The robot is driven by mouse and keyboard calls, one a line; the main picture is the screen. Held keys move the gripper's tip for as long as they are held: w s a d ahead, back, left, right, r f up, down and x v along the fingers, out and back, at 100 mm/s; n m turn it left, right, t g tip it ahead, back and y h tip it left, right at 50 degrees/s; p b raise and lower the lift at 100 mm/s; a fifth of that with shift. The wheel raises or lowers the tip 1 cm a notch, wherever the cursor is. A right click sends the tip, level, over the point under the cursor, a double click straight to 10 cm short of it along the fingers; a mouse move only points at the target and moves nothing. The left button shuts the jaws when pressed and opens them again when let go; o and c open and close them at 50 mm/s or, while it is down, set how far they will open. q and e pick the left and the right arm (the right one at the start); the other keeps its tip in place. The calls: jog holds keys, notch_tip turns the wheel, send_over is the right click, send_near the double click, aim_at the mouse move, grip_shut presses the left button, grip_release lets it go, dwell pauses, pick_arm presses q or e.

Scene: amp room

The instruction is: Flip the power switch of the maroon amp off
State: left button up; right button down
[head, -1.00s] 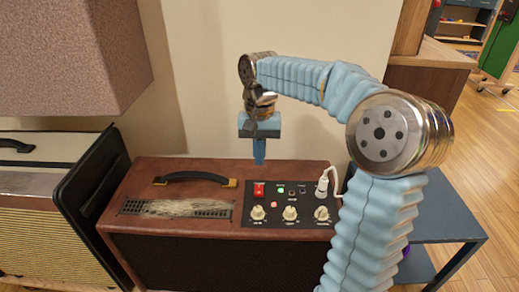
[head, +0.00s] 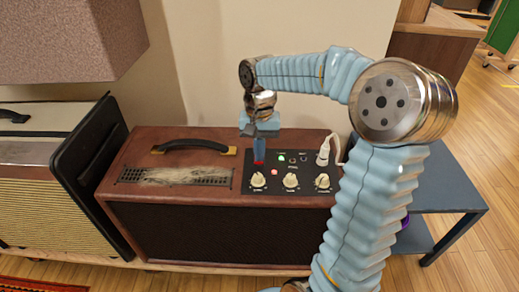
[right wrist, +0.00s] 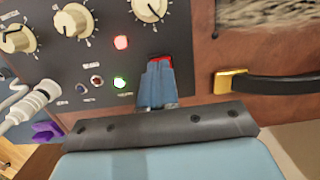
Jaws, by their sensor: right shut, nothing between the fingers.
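The maroon amp (head: 170,222) stands on a low surface, its black control panel (head: 314,183) on the top right. It also shows in the right wrist view (right wrist: 200,60). The red power switch (right wrist: 160,58) is mostly hidden behind my right gripper's fingertips; only a red edge shows. My right gripper (head: 260,160) is shut and empty, pointing down at the switch, at or very near it; I cannot tell if it touches. Its blue fingers show in the right wrist view (right wrist: 158,82). A green light (right wrist: 119,82) and a red light (right wrist: 121,42) are lit. My left gripper is not in view.
White knobs (head: 290,180) and a white plug (head: 323,152) with cable stand right of the switch. A black handle (head: 195,145) arches left of it. A cream amp (head: 30,160) stands at the left, and a dark table (head: 440,190) at the right.

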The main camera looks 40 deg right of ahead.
jog(key=b, duration=0.1)
jog(key=f+b, duration=0.1)
jog(key=t+h, duration=0.1)
jog(key=shift+s+a+f+b, duration=0.25)
jog(key=shift+f+b, duration=0.1)
jog(key=shift+b, duration=0.05)
jog(key=shift+s+r+t, duration=0.1)
jog(key=shift+r+t, duration=0.2)
jog(key=shift+r, duration=0.05)
jog(key=shift+f, duration=0.1)
jog(key=shift+w+d+r+p, duration=0.2)
jog(key=shift+w+d+p, duration=0.15)
jog(key=shift+p, duration=0.15)
jog(key=shift+w+d+f, duration=0.1)
jog(key=shift+w+d, duration=0.15)
